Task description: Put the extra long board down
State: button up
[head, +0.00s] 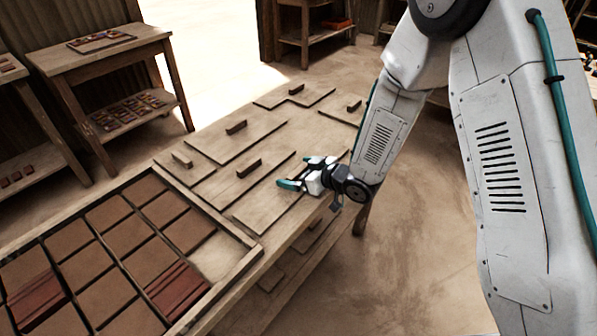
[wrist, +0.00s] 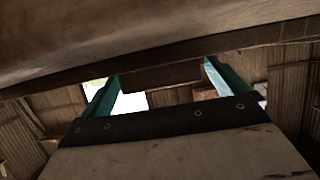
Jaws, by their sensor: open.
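Several flat wooden boards with small upright handles lie on the workbench (head: 222,244). The board nearest my gripper (head: 262,208) lies flat near the bench's right edge, partly hidden by the gripper. I cannot tell for sure which board is the extra long one. My gripper (head: 302,173) is open, low over that near board. In the wrist view its two teal fingers (wrist: 160,82) stand apart, with a dark wooden block (wrist: 160,76), perhaps a handle, showing between them. Whether the fingers touch it I cannot tell.
Close by lie another board with a handle (head: 248,167), a board further back (head: 236,127) and one at the far end (head: 297,89). A framed tray (head: 205,225) of brown tiles fills the near left. A side table (head: 95,45) stands back left.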

jog(key=v, duration=1.2)
jog(key=shift+r, duration=0.1)
jog(key=d+r+m+h, duration=0.4)
jog(key=d+r+h, duration=0.6)
jog(key=d, duration=0.4)
jog(key=s+d+r+m+g+h, duration=0.1)
jog(key=s+d+r+m+g, duration=0.2)
jog(key=s, duration=0.4)
jog(key=s+d+r+m+h, duration=0.1)
jog(key=s+d+r+m, duration=0.15)
jog(key=s+r, duration=0.35)
jog(key=s+r+g, duration=0.1)
jog(key=s+g, duration=0.1)
jog(key=s, duration=0.5)
jog(key=s+a+r+g+y, duration=0.1)
jog(key=s+g, duration=0.1)
jog(key=s, duration=0.6)
jog(key=shift+a+r+m, duration=0.3)
jog(key=shift+m, duration=0.15)
